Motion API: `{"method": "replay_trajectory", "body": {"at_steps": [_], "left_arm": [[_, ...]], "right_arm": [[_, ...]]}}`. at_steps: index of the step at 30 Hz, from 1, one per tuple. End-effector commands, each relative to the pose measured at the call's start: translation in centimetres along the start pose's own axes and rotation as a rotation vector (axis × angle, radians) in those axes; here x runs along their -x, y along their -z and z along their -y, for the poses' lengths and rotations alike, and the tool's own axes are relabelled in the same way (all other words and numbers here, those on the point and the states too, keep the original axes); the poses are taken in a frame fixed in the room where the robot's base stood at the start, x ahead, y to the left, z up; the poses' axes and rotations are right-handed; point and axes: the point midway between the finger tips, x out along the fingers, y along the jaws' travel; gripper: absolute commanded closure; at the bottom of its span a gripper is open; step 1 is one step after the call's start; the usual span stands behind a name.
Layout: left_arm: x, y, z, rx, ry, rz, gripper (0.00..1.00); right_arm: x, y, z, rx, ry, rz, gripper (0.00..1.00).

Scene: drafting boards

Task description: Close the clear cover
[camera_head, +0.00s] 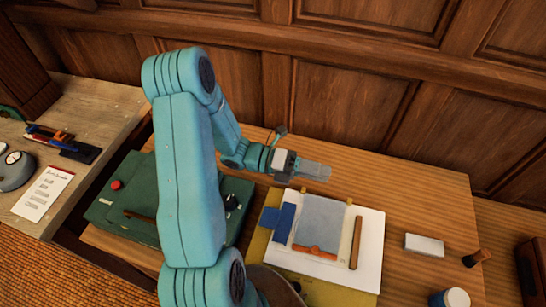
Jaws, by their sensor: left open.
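A grey, see-through-looking panel (320,222), which looks like the clear cover, shows over a white sheet (370,262) on the drafting table. Small yellowish tabs are at its far edge, and an orange piece (315,251) lies at its near edge. I cannot tell whether the panel lies flat or is slightly raised. My left gripper (318,171) is above and beyond the panel's far edge, apart from it. Its grey fingers point right, open, with nothing seen between them. My right gripper is not in view.
A blue block (280,222) and a brown strip (356,242) flank the panel. A green case (125,192) is at left. Table beyond the sheet is clear, before a wooden wall.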

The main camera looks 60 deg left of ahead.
Motion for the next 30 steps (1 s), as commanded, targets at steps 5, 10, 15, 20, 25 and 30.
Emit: {"method": "replay_trajectory", "body": {"at_steps": [5, 10, 15, 20, 25, 30], "left_arm": [[4.6, -0.2, 0.3, 0.000, -0.005, 0.007, 0.53], [9.1, -0.1, 0.2, -0.001, -0.004, 0.005, 0.53], [12.6, 0.0, 0.1, 0.000, -0.002, 0.003, 0.53], [14.3, 0.0, 0.1, -0.002, 0.000, 0.002, 0.53], [14.8, 0.0, 0.1, -0.001, 0.000, 0.001, 0.53], [14.7, 0.0, 0.1, -0.001, 0.001, 0.001, 0.53]], "right_arm": [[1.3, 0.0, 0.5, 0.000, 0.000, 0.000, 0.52], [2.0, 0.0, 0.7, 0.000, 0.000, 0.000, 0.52], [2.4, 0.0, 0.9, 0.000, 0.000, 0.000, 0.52], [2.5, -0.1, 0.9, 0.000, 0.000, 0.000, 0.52], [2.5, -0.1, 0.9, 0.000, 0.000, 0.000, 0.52], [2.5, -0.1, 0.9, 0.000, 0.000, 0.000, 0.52]]}}
